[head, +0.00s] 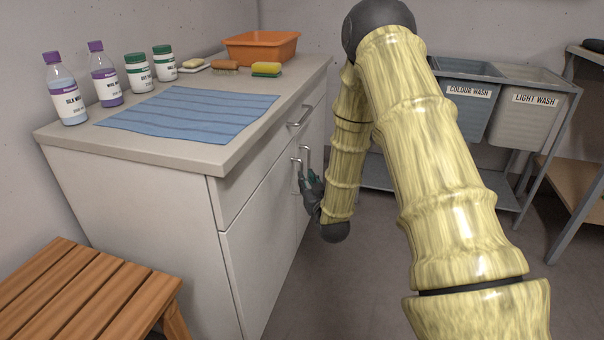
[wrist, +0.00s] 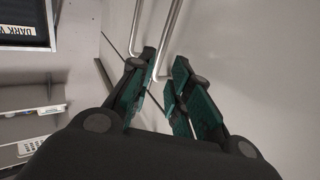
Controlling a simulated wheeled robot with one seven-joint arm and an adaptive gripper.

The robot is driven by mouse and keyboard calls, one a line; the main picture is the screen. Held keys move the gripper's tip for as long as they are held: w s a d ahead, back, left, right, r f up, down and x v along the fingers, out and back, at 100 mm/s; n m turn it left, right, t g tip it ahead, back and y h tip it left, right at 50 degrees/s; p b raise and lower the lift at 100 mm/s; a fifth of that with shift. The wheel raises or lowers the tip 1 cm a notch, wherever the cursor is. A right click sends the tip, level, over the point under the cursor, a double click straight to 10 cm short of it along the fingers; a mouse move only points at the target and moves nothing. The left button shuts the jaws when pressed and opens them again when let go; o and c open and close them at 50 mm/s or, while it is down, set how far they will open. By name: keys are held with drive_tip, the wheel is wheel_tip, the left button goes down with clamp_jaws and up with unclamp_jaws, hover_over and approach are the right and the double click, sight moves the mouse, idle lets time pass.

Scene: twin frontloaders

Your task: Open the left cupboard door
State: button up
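The white cupboard has a near left door (head: 258,240) and a farther right door, both shut as far as I can see. The left door's upright metal bar handle (head: 296,174) stands beside the right door's handle (head: 306,155). My gripper (head: 308,184) is low in front of these handles, partly hidden by its own arm. In the wrist view, my gripper's green-padded fingers (wrist: 163,68) stand on either side of the right-hand bar handle (wrist: 172,32), apparently the left door's. A small gap shows between the fingers. The other handle (wrist: 136,28) lies outside them, to the left.
Bottles, a blue cloth (head: 190,113) and an orange tub (head: 262,47) stand on the countertop (head: 180,155). A drawer handle (head: 300,117) sticks out above the doors. A wooden stool (head: 90,295) is at left front. A laundry trolley (head: 480,70) stands behind my arm. Floor before the doors is clear.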

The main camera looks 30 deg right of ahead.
drive_tip(key=shift+b+x, duration=0.9)
drive_tip(key=shift+x, duration=2.55)
drive_tip(key=shift+f, duration=0.1)
clamp_jaws()
